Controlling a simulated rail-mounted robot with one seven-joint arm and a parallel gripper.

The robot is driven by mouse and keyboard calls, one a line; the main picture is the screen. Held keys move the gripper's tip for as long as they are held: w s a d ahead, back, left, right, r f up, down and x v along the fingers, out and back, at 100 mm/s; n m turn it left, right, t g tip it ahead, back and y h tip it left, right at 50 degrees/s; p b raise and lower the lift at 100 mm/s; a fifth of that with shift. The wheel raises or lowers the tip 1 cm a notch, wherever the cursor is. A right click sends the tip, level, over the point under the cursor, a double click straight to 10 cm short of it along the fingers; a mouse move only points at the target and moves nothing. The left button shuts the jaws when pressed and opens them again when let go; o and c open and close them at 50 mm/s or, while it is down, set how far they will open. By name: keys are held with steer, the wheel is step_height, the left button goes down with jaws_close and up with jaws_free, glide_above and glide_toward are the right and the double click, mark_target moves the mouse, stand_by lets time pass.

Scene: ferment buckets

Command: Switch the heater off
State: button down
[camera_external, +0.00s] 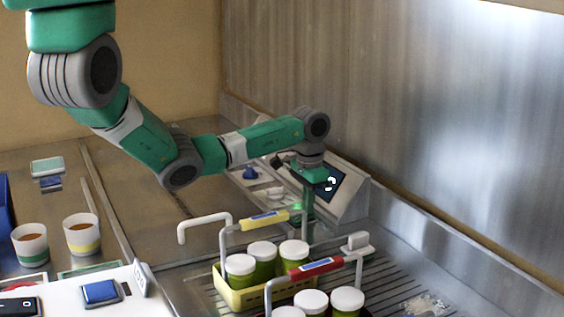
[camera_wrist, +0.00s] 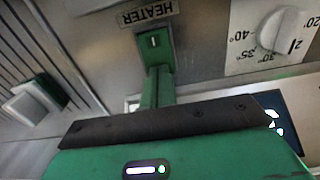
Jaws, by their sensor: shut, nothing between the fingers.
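The heater switch (camera_wrist: 153,42) is a small green rocker with a white line mark, below an upside-down HEATER label (camera_wrist: 148,13) in the wrist view. My gripper (camera_wrist: 157,82) is shut and empty, its fingertips pointing at the switch and overlapping its near end in the picture. I cannot tell whether they touch. In the external view my gripper (camera_external: 307,210) points down in front of the sloped control box (camera_external: 348,200), near a green glow. The switch itself is not clear there.
A white temperature dial (camera_wrist: 283,30) is right of the switch in the wrist view. In the external view, a yellow-handled carrier (camera_external: 228,296) with lidded jars stands close in front of my gripper, beside a red-handled one (camera_external: 315,268). Two cups (camera_external: 82,236) (camera_external: 30,246) stand left.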

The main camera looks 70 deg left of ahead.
steer(key=shift+f, duration=0.35)
step_height(320, 180, up, 7)
steer(key=p, duration=0.7)
steer(key=shift+r, duration=0.15)
stand_by(0.3)
